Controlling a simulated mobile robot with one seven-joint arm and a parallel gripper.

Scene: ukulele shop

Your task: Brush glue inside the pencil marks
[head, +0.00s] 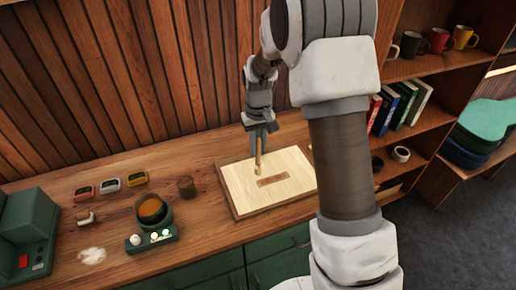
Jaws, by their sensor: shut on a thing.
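My gripper (258,129) is shut on a thin wooden-handled brush (258,151). The brush points down, with its lower end over the pale wooden board (294,169), left of the middle. I cannot tell whether its tip touches the board. A small brown rectangle (272,181) lies on the board, just right of and nearer than the brush tip. Pencil marks cannot be made out at this size. A round dark pot with amber contents (151,208), perhaps the glue, sits at a green unit (154,240) with small lights and a knob. My arm hides the board's right end.
Several small colored items (110,185) and a brown cup (186,186) stand toward the wall. A green machine (27,232) is at far left. A whitish patch (92,256) lies near the front edge. Shelves with books (403,106) and mugs (438,40) stand at right.

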